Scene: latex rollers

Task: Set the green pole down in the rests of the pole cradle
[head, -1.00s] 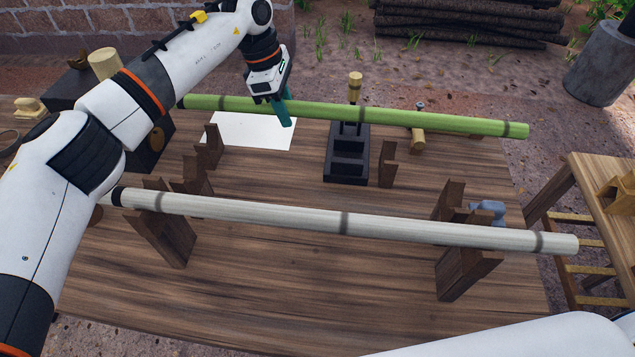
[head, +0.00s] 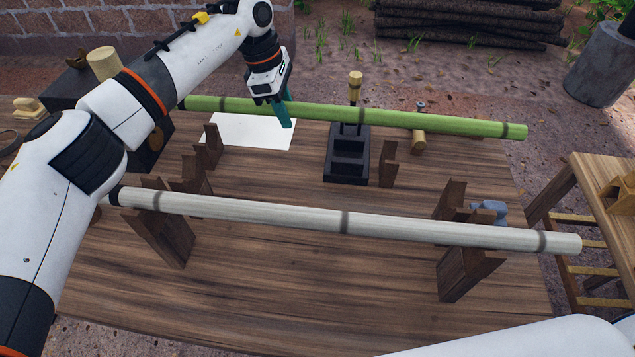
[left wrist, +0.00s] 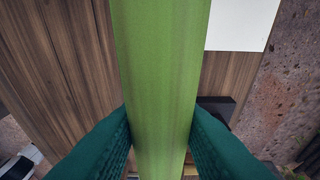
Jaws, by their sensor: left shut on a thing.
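The long green pole (head: 400,119) is held level above the back of the table, running left to right. My left gripper (head: 284,118) is shut on it left of its middle. In the left wrist view the teal fingers (left wrist: 160,140) press on both sides of the green pole (left wrist: 160,60). Dark wooden rests of the pole cradle stand in front of the pole: a back left one (head: 209,147) and a back right one (head: 388,165). The green pole is apart from both, farther back. My right gripper is not in view.
A pale pole (head: 300,216) lies across larger front supports (head: 165,235) (head: 465,265). A black block holder (head: 348,165) with a wooden-handled tool (head: 355,88) stands near the back right rest. A white sheet (head: 235,131) lies under the pole. The table's middle front is clear.

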